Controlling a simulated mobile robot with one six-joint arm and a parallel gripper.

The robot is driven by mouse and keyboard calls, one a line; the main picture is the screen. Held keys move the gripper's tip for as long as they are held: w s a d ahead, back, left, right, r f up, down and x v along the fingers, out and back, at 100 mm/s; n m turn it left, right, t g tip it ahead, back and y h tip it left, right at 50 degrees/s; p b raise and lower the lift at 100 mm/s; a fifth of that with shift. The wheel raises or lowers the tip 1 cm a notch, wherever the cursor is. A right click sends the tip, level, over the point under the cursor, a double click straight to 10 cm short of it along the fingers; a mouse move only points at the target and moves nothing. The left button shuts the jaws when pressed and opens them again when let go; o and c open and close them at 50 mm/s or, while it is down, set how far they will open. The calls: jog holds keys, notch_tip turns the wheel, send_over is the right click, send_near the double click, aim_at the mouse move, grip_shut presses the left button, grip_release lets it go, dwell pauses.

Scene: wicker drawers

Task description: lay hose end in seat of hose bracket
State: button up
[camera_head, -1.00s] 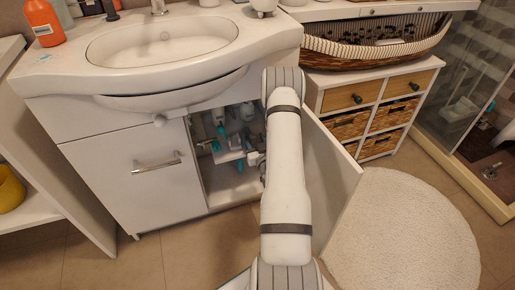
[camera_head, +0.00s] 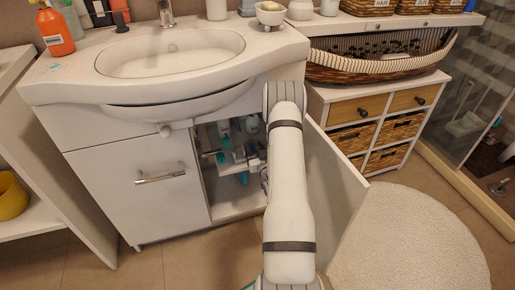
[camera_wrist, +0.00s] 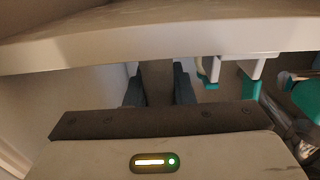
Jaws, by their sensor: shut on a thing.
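My gripper (camera_wrist: 158,92) shows in the wrist view as two dark fingers a small gap apart. A grey-brown piece (camera_wrist: 157,78) fills the gap between them; it appears to be the hose end, though its tip cannot be made out. White hook-like brackets (camera_wrist: 232,66) with teal parts (camera_wrist: 250,87) hang to the right of the fingers, apart from them. I cannot tell which is the hose bracket's seat. In the head view, white and teal fittings (camera_head: 226,157) show inside the open sink cabinet; my arm hides most of the gripper there.
A pale ledge (camera_wrist: 150,38) crosses the wrist view above the fingers. The sink (camera_head: 168,52) overhangs the cabinet. The open cabinet door (camera_head: 345,195) stands right of my arm. More teal and grey pieces (camera_wrist: 305,95) lie at the wrist view's right edge. A round rug (camera_head: 410,240) covers floor at right.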

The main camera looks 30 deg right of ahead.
grip_shut()
jog(key=shift+w+r+p, duration=0.1)
jog(key=shift+r+p, duration=1.35)
jog(key=shift+r, duration=1.35)
jog(key=shift+w+a+b, duration=0.1)
jog(key=shift+a+b, duration=0.75)
jog(key=shift+a, duration=2.75)
jog(key=shift+f+b, duration=1.9)
jog(key=shift+b, duration=0.05)
